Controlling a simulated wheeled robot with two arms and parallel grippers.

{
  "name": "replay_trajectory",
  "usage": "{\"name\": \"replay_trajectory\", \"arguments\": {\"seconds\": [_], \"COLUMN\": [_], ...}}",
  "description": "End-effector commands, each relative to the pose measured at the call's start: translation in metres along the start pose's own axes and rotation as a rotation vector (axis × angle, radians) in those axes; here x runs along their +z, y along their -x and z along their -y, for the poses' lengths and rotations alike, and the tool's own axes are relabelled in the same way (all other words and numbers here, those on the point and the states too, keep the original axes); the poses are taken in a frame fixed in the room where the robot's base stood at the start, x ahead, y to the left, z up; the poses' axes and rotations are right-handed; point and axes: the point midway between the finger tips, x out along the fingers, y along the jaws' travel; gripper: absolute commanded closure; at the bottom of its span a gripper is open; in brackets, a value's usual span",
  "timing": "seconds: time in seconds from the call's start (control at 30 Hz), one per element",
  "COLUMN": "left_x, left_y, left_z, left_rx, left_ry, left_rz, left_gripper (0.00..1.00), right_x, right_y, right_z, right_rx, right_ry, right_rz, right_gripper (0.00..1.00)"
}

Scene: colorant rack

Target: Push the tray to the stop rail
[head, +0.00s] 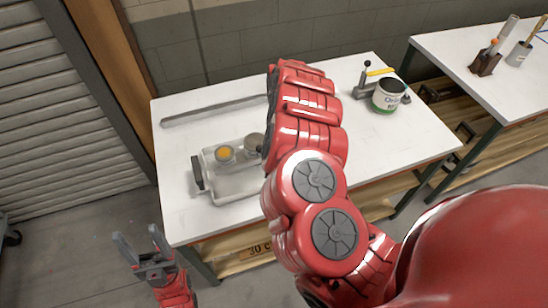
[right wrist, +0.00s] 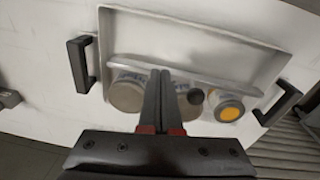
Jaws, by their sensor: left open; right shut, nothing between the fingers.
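The shallow light-grey tray (head: 236,186) lies on the white table, with a black handle (head: 197,173) at its left end. It holds an orange-topped jar (head: 224,153) and a grey-lidded can (head: 254,143). The stop rail (head: 215,110) is a long grey bar beyond the tray, with bare tabletop between them. My right arm hides the tray's right end in the head view. In the right wrist view my right gripper (right wrist: 161,72) is shut and empty, its fingers over the tray (right wrist: 200,45) among the containers; contact is unclear. My left gripper (head: 146,250) is open, off the table's front-left corner.
A white can with a green band (head: 386,98) and a black device with a yellow lever (head: 368,82) stand at the table's right. A second table (head: 450,47) holds brushes and holders. A brown post (head: 115,50) and a shutter are at left.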

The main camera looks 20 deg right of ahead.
Motion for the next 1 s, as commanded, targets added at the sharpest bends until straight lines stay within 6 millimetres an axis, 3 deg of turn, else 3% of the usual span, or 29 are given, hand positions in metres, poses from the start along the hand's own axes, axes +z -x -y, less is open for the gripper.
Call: {"name": "replay_trajectory", "arguments": {"seconds": [0.1, 0.27, 0.9, 1.0], "left_x": [0.0, 0.0, -0.004, -0.003], "left_y": [0.0, -0.002, -0.021, -0.018], "left_z": [0.0, 0.0, 0.001, 0.001], "left_rx": [0.0, 0.0, 0.0, 0.0], "left_ry": [0.0, 0.0, 0.0, 0.0], "left_rz": [0.0, 0.0, 0.0, 0.0], "left_gripper": [0.38, 0.38, 0.38, 0.38], "right_x": [0.015, 0.018, 0.023, 0.012], "right_y": [0.004, -0.005, -0.096, -0.096], "right_z": [0.02, 0.021, 0.025, 0.022], "right_rx": [-0.053, -0.055, -0.051, -0.047], "right_ry": [0.015, 0.015, 0.015, 0.013], "right_rz": [0.051, 0.061, 0.056, 0.049], "right_gripper": [1.0, 1.0, 1.0, 1.0]}}
